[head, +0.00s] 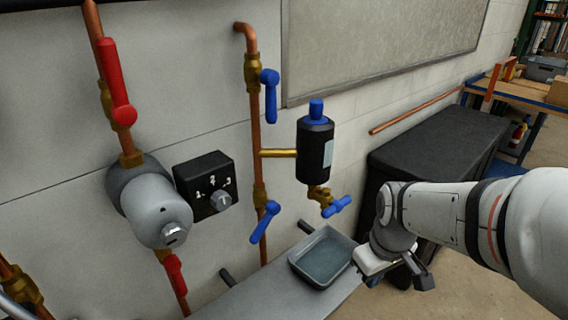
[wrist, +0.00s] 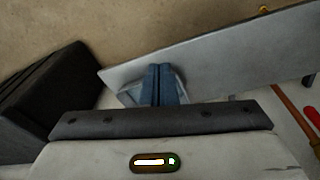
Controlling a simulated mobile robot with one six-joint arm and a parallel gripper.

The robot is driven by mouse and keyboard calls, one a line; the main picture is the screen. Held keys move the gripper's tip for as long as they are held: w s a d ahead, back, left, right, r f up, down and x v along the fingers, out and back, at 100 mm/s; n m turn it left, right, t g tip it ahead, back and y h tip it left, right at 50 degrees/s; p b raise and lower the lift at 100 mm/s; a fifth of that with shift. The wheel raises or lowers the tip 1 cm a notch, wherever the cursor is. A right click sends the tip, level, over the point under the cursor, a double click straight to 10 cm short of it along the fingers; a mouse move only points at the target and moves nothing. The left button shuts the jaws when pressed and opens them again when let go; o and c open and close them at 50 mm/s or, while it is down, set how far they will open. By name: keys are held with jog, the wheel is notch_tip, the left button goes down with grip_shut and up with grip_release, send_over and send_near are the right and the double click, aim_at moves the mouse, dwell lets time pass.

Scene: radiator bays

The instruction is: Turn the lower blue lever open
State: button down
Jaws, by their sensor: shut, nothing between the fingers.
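The lower blue lever (head: 264,222) is on a brass valve low on the middle copper pipe. It slants down and left across the pipe, in the head view only. My gripper (head: 372,280) is to the right of the lever, beside the grey tray and clear of the valves. In the wrist view its two blue fingers (wrist: 160,84) are together, with nothing between them. The upper blue lever (head: 270,96) hangs nearly in line with the same pipe.
A grey tray (head: 325,283) sits on a shelf (head: 234,303) below the pipes. A black cylinder (head: 315,150) with a blue tap (head: 337,207) juts out right of the lever. Red levers (head: 116,85) and a dial box (head: 206,186) are left. A black cabinet (head: 437,137) stands right.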

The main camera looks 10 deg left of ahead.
jog(key=w+a+r+n+p, duration=0.8)
jog(key=w+a+n+p, duration=0.1)
jog(key=a+n+p, duration=0.15)
jog(key=n+p, duration=1.2)
jog(key=p, duration=0.1)
send_near(256, 232)
jog(key=shift+y, duration=0.4)
jog(key=f, duration=0.2)
jog(key=f+p, duration=0.1)
jog(key=f, duration=0.1)
jog(key=f+p, duration=0.1)
jog(key=shift+w+d+f, duration=0.15)
jog(key=shift+w+f, duration=0.25)
